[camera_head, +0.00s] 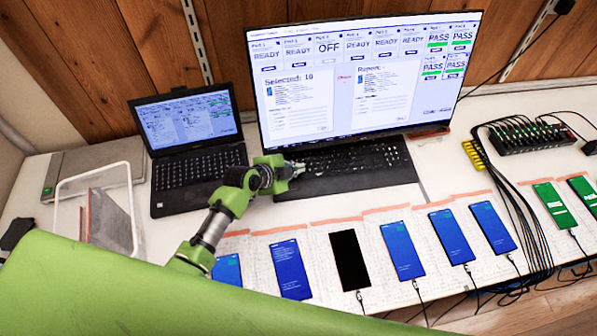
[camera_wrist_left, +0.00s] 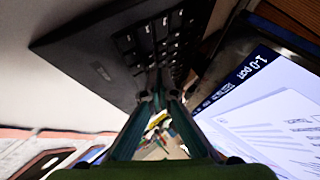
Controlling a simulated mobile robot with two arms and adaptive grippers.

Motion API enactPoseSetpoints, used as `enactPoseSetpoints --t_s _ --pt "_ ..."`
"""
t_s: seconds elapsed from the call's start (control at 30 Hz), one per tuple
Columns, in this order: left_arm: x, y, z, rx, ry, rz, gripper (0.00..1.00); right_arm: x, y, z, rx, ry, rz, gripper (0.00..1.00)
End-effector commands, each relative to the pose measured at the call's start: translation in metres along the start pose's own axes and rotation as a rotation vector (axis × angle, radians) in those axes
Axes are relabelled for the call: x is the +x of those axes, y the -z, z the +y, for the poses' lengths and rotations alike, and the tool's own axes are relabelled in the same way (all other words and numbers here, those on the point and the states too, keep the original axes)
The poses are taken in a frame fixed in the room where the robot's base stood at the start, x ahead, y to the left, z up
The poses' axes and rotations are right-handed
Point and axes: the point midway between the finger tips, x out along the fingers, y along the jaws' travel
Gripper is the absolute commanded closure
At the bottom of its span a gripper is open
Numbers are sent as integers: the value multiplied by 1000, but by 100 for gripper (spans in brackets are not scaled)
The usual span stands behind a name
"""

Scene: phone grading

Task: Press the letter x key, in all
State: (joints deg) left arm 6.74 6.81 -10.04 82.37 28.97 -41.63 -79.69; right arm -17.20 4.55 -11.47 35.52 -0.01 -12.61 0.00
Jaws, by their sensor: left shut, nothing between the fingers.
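The black keyboard (camera_head: 350,168) lies on the white table in front of the large monitor. My left gripper (camera_head: 299,168) is at the keyboard's left end in the head view, with its fingers shut and nothing between them. In the left wrist view the keyboard (camera_wrist_left: 110,65) fills the upper middle, and the shut fingertips (camera_wrist_left: 158,97) are over or at its keys. I cannot tell whether they touch a key. The letter x key cannot be made out. My right gripper is not in view.
A large monitor (camera_head: 365,80) stands behind the keyboard, and an open laptop (camera_head: 190,135) stands to its left. Several phones, including a black-screened one (camera_head: 349,260), lie in a row in front. A black hub (camera_head: 530,138) with cables is at the right.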

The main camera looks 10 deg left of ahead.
Motion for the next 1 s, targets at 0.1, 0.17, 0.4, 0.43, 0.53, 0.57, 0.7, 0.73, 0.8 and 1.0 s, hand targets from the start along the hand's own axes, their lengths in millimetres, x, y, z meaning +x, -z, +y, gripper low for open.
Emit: enactPoseSetpoints --t_s 0.1,0.17,0.4,0.43,0.53,0.57,0.7,0.73,0.8,1.0 --pt "0 0 0 0 1 0 100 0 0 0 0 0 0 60" --pt "0 0 0 0 1 0 100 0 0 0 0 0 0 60" --pt "1 -1 0 0 1 0 100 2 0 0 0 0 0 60" --pt "2 -1 1 0 1 0 100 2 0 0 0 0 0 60" --pt "2 -2 1 0 1 0 100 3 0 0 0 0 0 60" --pt "3 -2 1 0 1 0 100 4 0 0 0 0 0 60" --pt "4 -3 2 0 1 0 100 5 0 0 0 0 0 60" --pt "4 -3 2 -1 1 0 100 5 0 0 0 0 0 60" --pt "5 -4 3 -1 1 0 100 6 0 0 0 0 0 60" --pt "5 -4 3 -1 1 0 100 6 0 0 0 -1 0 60"
